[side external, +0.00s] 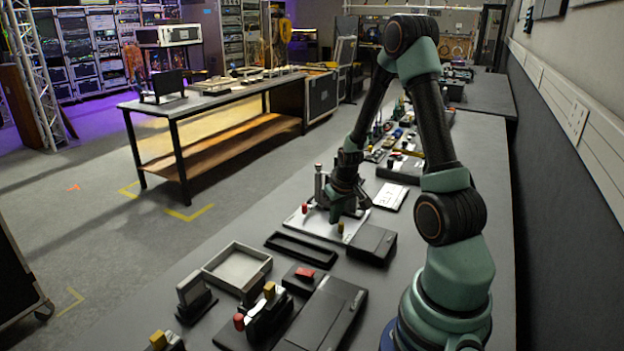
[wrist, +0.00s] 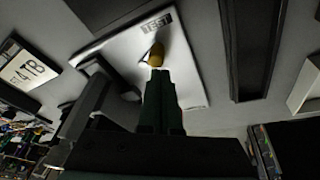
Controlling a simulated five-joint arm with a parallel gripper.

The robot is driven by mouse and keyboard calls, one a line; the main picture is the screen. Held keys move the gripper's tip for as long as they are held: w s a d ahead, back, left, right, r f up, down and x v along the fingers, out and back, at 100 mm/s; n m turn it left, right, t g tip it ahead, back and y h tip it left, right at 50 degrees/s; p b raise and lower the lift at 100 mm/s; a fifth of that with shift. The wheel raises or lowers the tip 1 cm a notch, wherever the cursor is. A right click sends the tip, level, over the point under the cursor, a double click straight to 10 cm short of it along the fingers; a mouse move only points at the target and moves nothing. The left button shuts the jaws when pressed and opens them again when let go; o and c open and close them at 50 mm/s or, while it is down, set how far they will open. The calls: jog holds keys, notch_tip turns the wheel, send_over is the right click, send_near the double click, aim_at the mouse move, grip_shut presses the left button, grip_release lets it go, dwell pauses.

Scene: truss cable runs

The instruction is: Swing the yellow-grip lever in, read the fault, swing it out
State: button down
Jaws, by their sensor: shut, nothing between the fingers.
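A lever with a yellow grip (wrist: 157,54) stands on a pale plate (wrist: 192,78) marked "TEST" in the wrist view. My gripper (wrist: 160,74) is shut and empty, its fingertips right at the yellow grip; I cannot tell whether they touch. In the side view my gripper (side external: 337,217) is low over the same plate (side external: 312,224), and a small yellow grip (side external: 341,228) shows beside the fingers. A red knob (side external: 304,208) is at the plate's left. My fingers hide part of the lever. No fault reading is legible.
A dark box (side external: 370,243) stands close by the plate's right edge. A long black tray (side external: 301,249) lies in front, with a grey open tray (side external: 237,267) and a unit with a red switch (side external: 305,273) nearer.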

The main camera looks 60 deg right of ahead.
jog(key=shift+w+d, duration=0.1)
jog(key=shift+d, duration=0.15)
jog(key=shift+w+a, duration=0.2)
jog(key=shift+w, duration=0.3)
jog(key=w, duration=0.1)
jog(key=w+a, duration=0.1)
jog(key=shift+w+r, duration=0.35)
jog(key=shift+r, duration=0.05)
jog(key=s+d+r, duration=0.1)
jog(key=s+r, duration=0.2)
jog(key=r, duration=0.5)
jog(key=shift+r, duration=0.35)
